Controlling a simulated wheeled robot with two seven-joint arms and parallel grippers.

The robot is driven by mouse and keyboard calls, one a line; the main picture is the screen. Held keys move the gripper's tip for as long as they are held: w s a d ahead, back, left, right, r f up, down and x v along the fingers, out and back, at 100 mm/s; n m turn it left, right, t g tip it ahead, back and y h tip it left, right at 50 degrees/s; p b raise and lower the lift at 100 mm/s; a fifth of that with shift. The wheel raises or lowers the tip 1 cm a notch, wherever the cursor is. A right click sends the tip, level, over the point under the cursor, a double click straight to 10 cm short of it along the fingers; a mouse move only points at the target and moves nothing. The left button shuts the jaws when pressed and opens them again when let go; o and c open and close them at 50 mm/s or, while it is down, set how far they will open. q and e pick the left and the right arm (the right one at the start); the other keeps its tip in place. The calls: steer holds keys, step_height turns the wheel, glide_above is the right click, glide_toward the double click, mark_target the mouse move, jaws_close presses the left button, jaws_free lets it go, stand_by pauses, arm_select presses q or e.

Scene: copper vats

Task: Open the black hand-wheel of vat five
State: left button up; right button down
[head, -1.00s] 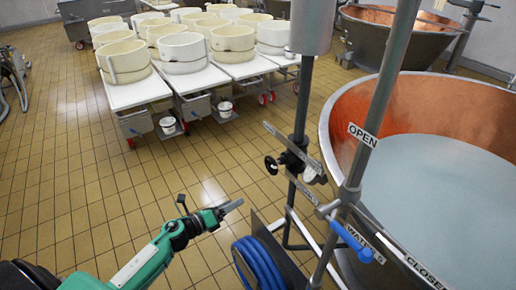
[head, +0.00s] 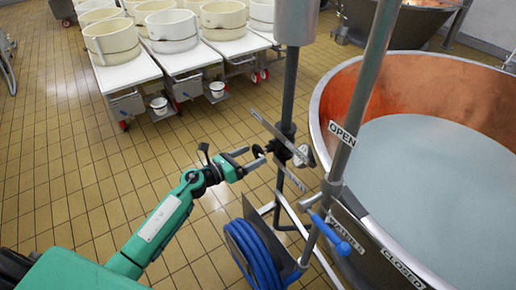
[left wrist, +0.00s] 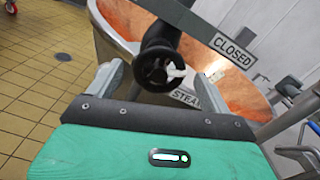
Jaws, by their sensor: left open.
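The black hand-wheel (head: 259,152) sits on a valve on the vertical pipe left of the copper vat (head: 345,75). In the left wrist view the hand-wheel (left wrist: 160,69) faces me, round and black with a pale hub, between the two fingers. My left gripper (head: 252,158) is open, with its fingertips at the wheel, one to each side. I cannot tell whether they touch it. Signs near the valve read CLOSED (left wrist: 232,50) and STEAM, the second partly hidden. My right gripper is not in view.
A blue-handled lever (head: 338,238) with WATER, OPEN and CLOSED signs stands right of the valve. A coiled blue hose (head: 252,255) hangs below. White tables (head: 127,72) with cheese moulds stand behind. The tiled floor at left is clear.

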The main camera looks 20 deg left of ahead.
mark_target(256, 154)
arm_select(q)
steer(key=shift+x, duration=1.2)
steer(key=shift+w+d, duration=0.35)
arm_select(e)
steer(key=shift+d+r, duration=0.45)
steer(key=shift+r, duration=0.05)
arm_select(q)
steer(key=c, duration=1)
steer(key=shift+o, duration=0.2)
steer(key=shift+p, duration=0.3)
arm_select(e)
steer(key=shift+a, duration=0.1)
